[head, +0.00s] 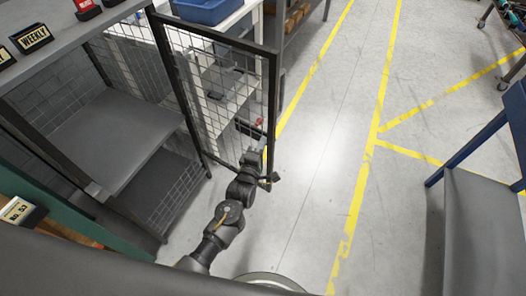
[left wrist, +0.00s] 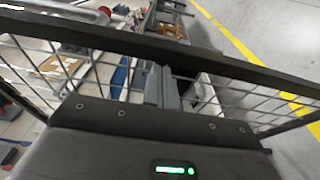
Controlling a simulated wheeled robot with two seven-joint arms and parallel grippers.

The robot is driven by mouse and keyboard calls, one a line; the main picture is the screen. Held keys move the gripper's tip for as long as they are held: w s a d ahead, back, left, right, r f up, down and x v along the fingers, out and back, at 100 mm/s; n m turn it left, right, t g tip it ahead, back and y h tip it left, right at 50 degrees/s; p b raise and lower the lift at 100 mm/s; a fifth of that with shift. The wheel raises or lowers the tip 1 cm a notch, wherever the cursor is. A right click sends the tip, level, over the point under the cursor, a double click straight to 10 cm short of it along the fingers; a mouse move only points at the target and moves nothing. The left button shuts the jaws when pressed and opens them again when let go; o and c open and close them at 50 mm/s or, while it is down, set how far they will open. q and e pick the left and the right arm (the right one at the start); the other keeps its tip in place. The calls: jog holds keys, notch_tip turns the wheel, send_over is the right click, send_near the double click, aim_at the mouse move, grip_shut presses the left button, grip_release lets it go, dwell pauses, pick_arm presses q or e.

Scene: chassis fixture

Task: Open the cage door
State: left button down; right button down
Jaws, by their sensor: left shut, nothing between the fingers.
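The cage door (head: 218,50), a dark frame with wire mesh, stands swung out from the cage (head: 125,112), whose front opening shows a grey shelf inside. My left gripper (head: 257,150) is at the lower free end of the door, close to its edge post. In the left wrist view the shut fingers (left wrist: 161,84) lie against or just in front of the mesh, below the dark frame bar (left wrist: 150,45). I cannot tell whether they touch it. Nothing shows between the fingers. My right gripper is not in view.
A white bench (head: 225,85) with a blue bin (head: 203,10) stands behind the door. A grey table with blue legs (head: 482,215) is at the right. The floor (head: 325,130) with yellow lines between them is clear. A sign (head: 33,38) sits on the cage top.

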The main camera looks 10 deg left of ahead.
pick_arm(q)
jog(key=shift+w, duration=0.1)
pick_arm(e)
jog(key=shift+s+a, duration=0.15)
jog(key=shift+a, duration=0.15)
pick_arm(q)
jog(key=s+a, duration=0.1)
jog(key=s, duration=0.9)
jog(key=shift+s+a+b, duration=0.3)
jog(key=shift+s, duration=0.05)
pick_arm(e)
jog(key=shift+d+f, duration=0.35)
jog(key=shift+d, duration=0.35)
